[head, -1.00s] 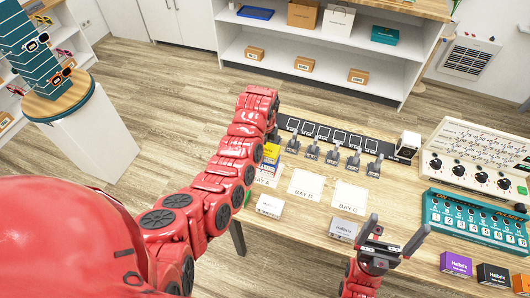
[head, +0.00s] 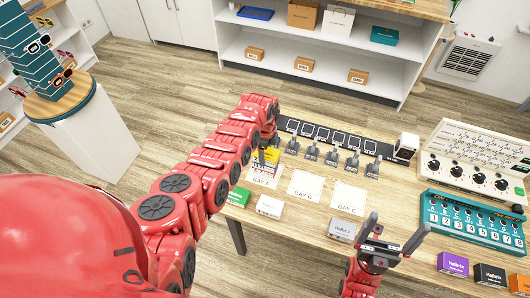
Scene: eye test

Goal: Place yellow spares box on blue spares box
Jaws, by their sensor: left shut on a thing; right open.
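The yellow spares box (head: 263,166) is at the back edge of the BAY A mat, on the left of the table. My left gripper (head: 267,152) is at its top and shut on it, with a dark finger across its upper part. The arm hides part of this spot. I cannot clearly make out the blue spares box below it, nor whether the yellow box touches anything underneath. My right gripper (head: 398,232) is open and empty above the front of the table, near the grey Halbrix box (head: 342,230).
White mats BAY B (head: 305,188) and BAY C (head: 348,198) are bare. A green box (head: 238,197) and a white box (head: 269,207) sit at the front left edge. A row of grey levers (head: 332,157) stands behind; a teal panel (head: 474,217) is at right.

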